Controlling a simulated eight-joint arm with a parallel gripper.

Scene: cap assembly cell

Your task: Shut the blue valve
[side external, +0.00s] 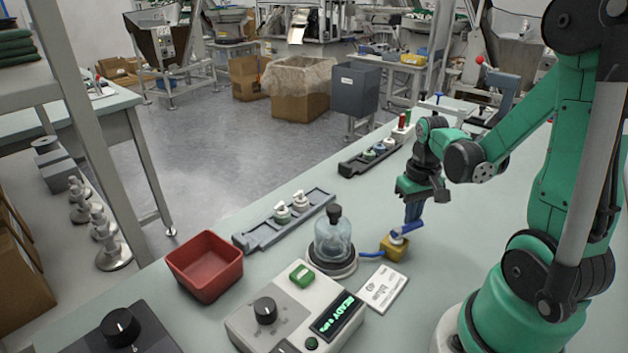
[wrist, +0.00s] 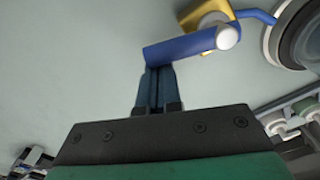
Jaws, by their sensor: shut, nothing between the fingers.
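The blue valve has a blue bar handle (side external: 409,229) on a small brass-coloured block (side external: 395,250), right of the glass jar. The handle also shows in the wrist view (wrist: 185,47), turning on a pale round pivot above the brass block (wrist: 205,14). The handle points off to one side of the block. My gripper (side external: 412,219) is pointing down at the valve, with its fingers together and empty. In the wrist view the fingertips (wrist: 158,72) meet the free left end of the handle; whether they touch it I cannot tell.
A blue tube (side external: 371,254) runs from the valve to the base under a glass jar (side external: 333,238). A white card (side external: 382,289) lies in front of the valve. A console (side external: 295,320) with a green READY display and a red bin (side external: 204,266) stand left. The table right of the valve is clear.

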